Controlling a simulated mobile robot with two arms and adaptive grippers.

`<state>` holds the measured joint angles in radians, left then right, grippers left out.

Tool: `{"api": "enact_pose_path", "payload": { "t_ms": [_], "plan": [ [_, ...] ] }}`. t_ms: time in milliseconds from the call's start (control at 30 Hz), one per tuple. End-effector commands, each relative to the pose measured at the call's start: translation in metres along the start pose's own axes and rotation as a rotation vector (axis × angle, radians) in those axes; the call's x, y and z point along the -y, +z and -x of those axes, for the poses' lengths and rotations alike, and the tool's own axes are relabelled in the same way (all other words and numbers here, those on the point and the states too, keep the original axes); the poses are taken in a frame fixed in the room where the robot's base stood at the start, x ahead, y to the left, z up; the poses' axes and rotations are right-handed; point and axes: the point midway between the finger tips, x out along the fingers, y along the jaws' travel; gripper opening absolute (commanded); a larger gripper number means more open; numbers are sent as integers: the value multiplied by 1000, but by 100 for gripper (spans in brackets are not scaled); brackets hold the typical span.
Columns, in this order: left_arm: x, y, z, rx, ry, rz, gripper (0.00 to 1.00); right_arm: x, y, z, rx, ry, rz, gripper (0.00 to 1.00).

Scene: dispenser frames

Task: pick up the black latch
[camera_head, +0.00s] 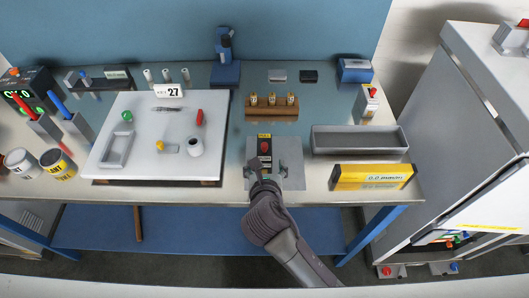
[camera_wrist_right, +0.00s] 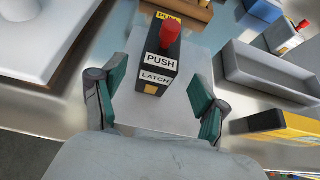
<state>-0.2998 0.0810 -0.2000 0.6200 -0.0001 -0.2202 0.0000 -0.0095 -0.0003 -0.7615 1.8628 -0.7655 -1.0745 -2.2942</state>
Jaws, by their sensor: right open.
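A black block labelled PUSH and LATCH (camera_wrist_right: 157,72), with a red knob on top, stands upright on a grey plate (camera_wrist_right: 185,122). In the head view the black latch block (camera_head: 265,146) stands at the middle of the table, on the grey plate (camera_head: 291,160). My right gripper (camera_head: 260,178) is at the near side of the block and partly covers its lower part. In the right wrist view my right gripper (camera_wrist_right: 155,95) is open, its two green-padded fingers apart on either side, with the block ahead between them and touching neither. My left gripper is not in view.
A wooden rack (camera_head: 272,106) stands behind the block. A grey tray (camera_head: 360,150) and a yellow box (camera_head: 372,177) lie to the right. A white board (camera_head: 150,165) with small items lies to the left. A small black piece (camera_head: 310,76) lies near the back.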

Motion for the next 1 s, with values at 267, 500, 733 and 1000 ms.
{"api": "enact_pose_path", "payload": {
  "t_ms": [267, 500, 733, 1000],
  "plan": [
    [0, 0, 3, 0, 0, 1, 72, 0, 2, -24, -1, 0, -3, 73],
    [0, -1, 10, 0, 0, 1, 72, -2, 5, -58, -1, -1, -2, 73],
    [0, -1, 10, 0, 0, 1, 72, -3, 3, -72, -2, 1, -3, 73],
    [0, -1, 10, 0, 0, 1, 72, -2, 3, -72, -2, 1, -3, 55]
  ]
}}
